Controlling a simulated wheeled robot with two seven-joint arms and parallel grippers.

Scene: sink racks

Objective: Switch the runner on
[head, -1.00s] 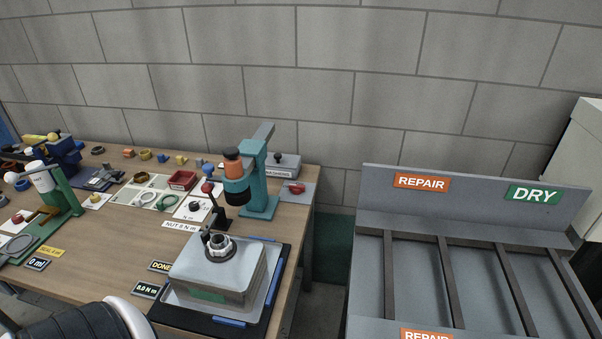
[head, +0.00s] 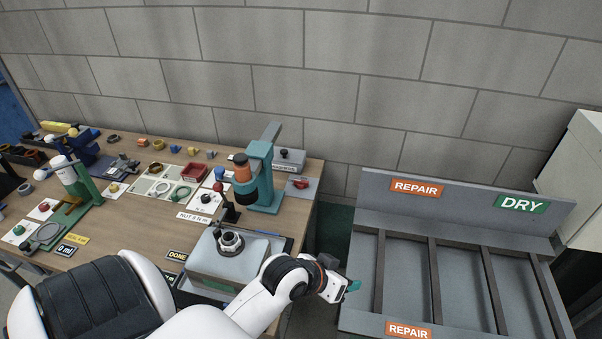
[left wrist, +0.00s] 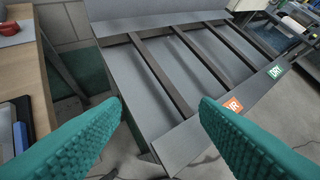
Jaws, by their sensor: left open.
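The runner (head: 243,176), an orange and black tool on a teal stand (head: 262,180), stands upright at the back right of the wooden bench. A grey box with a dark knob (head: 288,157) is behind it, and a small red part on a grey plate (head: 300,183) is to its right. I cannot tell which is its switch. My left gripper (head: 352,287) is open and empty, right of the bench by the rack's left edge. Its two teal fingers show spread in the left wrist view (left wrist: 160,115). My right gripper is not in view.
A grey metal block with a round fitting (head: 230,243) sits at the bench's front right, partly behind my left arm. A slatted grey rack (head: 405,285) with REPAIR and DRY labels stands right of the bench. A green stand (head: 80,185) and small parts fill the left.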

